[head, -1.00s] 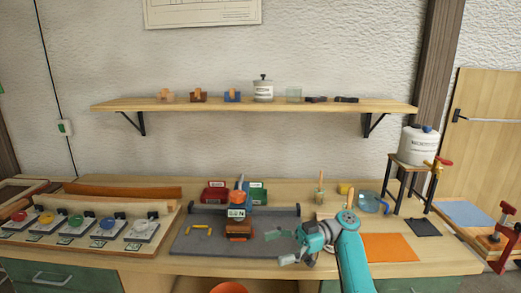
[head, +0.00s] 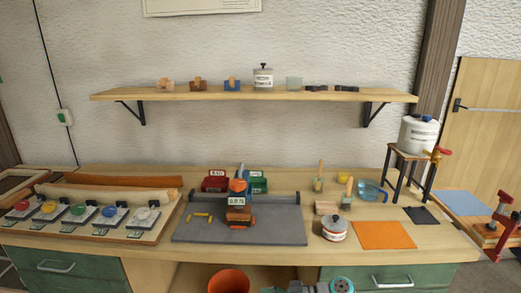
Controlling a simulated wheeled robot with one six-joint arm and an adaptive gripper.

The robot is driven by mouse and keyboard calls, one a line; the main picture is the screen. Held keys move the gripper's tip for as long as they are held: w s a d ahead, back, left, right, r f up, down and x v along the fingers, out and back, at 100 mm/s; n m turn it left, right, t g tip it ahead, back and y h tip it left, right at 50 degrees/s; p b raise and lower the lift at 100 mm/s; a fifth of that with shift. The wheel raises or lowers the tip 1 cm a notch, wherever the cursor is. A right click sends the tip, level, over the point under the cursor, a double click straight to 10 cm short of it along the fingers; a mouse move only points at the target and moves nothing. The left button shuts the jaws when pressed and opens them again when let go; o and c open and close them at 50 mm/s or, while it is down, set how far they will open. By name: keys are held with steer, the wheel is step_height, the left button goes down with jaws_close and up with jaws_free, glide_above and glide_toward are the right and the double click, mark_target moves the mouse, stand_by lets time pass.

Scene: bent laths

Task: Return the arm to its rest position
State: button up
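My arm shows only at the bottom edge of the head view, in front of the workbench (head: 290,179). A teal and grey part of my gripper (head: 296,288) is visible there, low and clear of the bench top. The rest of it is cut off by the frame, so its fingers cannot be judged. Nothing held can be made out.
A grey mat (head: 270,231) carries an orange-and-blue device (head: 238,202). A white pot (head: 335,230) with a red band stands beside an orange sheet (head: 383,235). An orange bucket (head: 229,281) stands below the bench front, left of my gripper.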

steer(key=s+d+f+m+t+h, duration=0.1)
steer(key=s+f+m+t+h, duration=0.25)
steer(key=s+f, duration=0.4)
steer(key=s+d+f+m+t+h, duration=0.2)
steer(key=s+f+m, duration=0.25)
steer(key=f, duration=0.55)
steer(key=s+d+f+m+t+h, duration=0.1)
steer(key=s+d+f+m+h, duration=0.15)
steer(key=s, duration=0.55)
steer(key=s+d+f+m+t+h, duration=0.1)
steer(key=s+d+f+t+h, duration=0.1)
steer(key=s+d, duration=0.35)
steer(key=s+d+r+m+t+h, duration=0.15)
steer(key=s+r, duration=0.25)
steer(key=s, duration=0.4)
steer(key=s+d+r+t+h, duration=0.1)
steer(key=s+d+r+h, duration=0.2)
steer(key=s+r, duration=0.3)
steer(key=s+d+r+t, duration=0.1)
steer(key=s+r, duration=0.4)
steer(key=r, duration=0.4)
steer(key=s+d+r+t+h, duration=0.1)
steer(key=s+r+t, duration=0.1)
steer(key=s+r, duration=0.3)
step_height(320, 180, up, 4)
steer(key=shift+s+f, duration=0.15)
steer(key=shift+s, duration=0.1)
